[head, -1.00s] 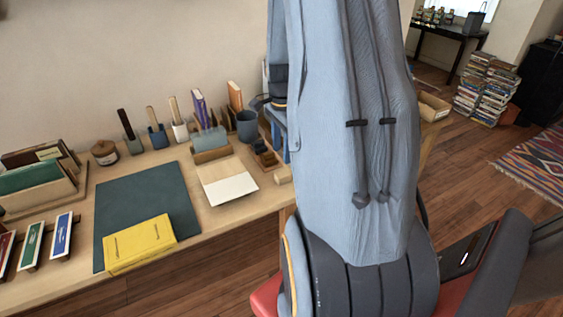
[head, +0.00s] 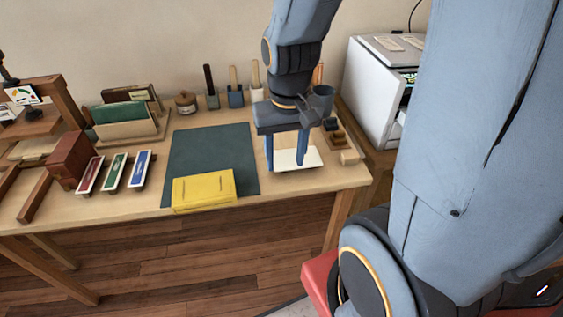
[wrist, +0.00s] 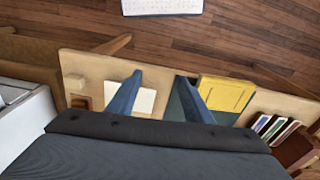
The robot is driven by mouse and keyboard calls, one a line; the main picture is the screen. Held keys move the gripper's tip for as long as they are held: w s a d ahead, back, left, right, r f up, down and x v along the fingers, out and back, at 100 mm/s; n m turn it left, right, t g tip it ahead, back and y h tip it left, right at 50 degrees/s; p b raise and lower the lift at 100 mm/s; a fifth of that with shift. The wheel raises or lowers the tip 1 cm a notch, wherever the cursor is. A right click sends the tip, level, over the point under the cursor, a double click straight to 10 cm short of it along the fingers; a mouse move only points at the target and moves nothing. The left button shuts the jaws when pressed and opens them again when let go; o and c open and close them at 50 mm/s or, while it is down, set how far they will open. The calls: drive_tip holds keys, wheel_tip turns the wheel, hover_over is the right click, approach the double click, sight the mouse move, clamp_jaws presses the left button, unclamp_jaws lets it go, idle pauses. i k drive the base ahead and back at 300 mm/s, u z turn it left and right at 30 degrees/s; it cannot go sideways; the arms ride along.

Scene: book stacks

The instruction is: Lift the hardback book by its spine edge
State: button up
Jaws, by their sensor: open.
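The yellow hardback book (head: 204,190) lies flat at the front edge of the dark green mat (head: 212,150), close to the table's front edge. In the wrist view the book (wrist: 224,94) shows right of my fingers, with the mat (wrist: 184,104) partly hidden behind one finger. My gripper (head: 286,168) is open and empty, its two blue fingers pointing down. In the head view it appears to the right of the book, in front of a white sheet. In the wrist view my gripper (wrist: 165,85) has its fingers spread wide apart.
Three coloured pieces (head: 115,171) on small racks stand left of the mat. Upright tools in holders (head: 236,92) line the back. A white machine (head: 374,85) stands right of the table (head: 300,188). Small wooden blocks (head: 349,157) sit at the right end.

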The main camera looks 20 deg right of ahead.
sight(199, 192)
drive_tip(key=k, duration=1.3)
drive_tip(key=u, duration=0.65)
drive_tip(key=i, duration=1.3)
drive_tip(key=z, duration=0.5)
